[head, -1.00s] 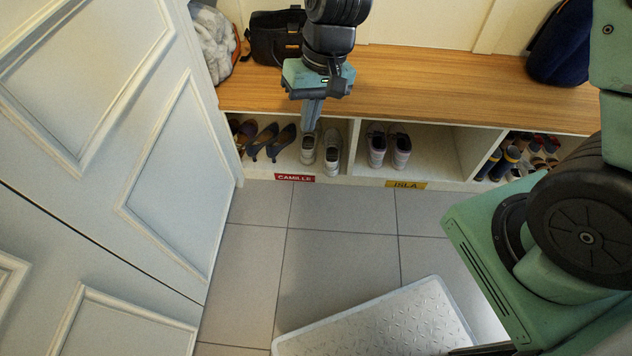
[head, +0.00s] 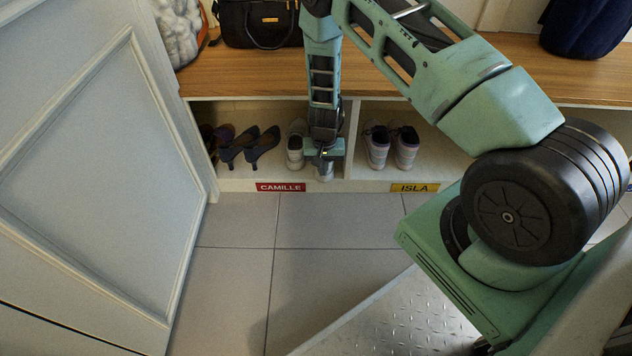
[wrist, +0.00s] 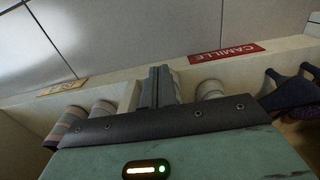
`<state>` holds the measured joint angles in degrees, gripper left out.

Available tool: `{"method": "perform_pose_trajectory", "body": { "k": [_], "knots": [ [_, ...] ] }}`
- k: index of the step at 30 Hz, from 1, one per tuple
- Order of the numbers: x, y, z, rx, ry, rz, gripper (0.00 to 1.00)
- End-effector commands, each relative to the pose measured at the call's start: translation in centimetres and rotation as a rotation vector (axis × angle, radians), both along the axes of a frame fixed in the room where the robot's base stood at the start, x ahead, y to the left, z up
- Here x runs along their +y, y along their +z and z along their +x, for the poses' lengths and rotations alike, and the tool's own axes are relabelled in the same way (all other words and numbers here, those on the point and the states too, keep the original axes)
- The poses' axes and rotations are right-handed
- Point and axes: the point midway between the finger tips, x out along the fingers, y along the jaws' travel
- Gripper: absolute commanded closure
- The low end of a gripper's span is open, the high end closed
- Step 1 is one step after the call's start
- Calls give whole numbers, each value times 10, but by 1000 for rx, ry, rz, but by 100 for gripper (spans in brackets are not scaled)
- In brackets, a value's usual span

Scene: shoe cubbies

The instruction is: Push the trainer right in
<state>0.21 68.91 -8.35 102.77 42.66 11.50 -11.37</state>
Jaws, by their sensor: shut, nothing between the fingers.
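A pair of pale trainers stands in the cubby above the red CAMILLE label. The left trainer (head: 295,147) shows clear in the head view, and in the wrist view (wrist: 210,88) too. The right trainer (head: 325,173) is mostly hidden behind my gripper; its near end shows close to the cubby's front edge, farther out than its neighbour. My gripper (wrist: 160,74) is shut and empty, its fingers in front of or over that right trainer. I cannot tell whether they touch it.
Dark heeled shoes (head: 250,146) stand left in the same cubby. A divider (head: 352,140) separates it from the ISLA cubby, which holds another pair of trainers (head: 391,145). The wooden bench top (head: 430,88) lies above. A white door (head: 80,170) stands at left.

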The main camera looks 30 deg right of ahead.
Motion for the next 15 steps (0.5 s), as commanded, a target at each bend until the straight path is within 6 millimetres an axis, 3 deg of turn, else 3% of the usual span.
{"method": "perform_pose_trajectory", "body": {
  "k": [5, 15],
  "knots": [
    [0, -24, -1, 2, -1, -1, 100],
    [0, -95, -1, 1, 0, 1, 100]
  ]
}}
